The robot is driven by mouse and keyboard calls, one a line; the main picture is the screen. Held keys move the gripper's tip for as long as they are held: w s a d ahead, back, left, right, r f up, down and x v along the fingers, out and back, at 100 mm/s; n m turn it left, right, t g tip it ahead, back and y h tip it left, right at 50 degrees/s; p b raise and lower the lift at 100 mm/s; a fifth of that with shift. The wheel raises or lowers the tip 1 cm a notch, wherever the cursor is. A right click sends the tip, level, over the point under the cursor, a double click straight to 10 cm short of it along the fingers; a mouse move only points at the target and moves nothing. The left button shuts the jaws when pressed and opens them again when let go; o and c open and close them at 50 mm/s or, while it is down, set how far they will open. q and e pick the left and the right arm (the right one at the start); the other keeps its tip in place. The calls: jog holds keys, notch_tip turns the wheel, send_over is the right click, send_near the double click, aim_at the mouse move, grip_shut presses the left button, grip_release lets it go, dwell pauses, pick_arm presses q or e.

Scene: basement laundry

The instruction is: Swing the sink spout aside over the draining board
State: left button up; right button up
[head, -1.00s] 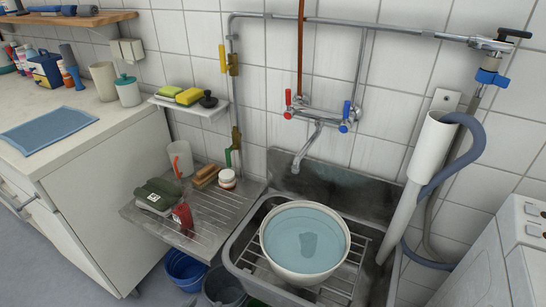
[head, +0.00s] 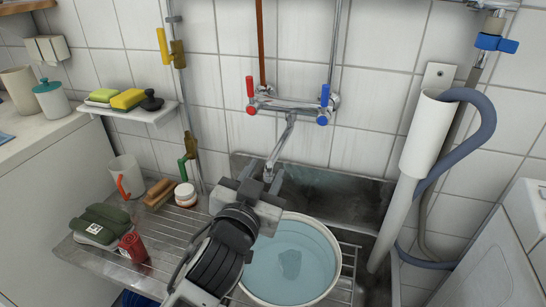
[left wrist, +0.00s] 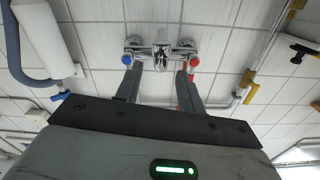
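The chrome sink spout (head: 283,142) slants down and slightly left from the wall tap (head: 290,104), over the sink's back part. The metal draining board (head: 168,224) is left of the sink. My right gripper is not in view.
A white bowl of water (head: 295,268) stands in the sink (head: 372,220). A drain pipe (head: 430,130) stands at right.

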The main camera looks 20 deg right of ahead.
aim_at(269, 166)
pick_arm(q)
jog(key=x, duration=0.6)
jog(key=shift+c, duration=0.3)
grip_shut()
jog(key=shift+w, duration=0.1)
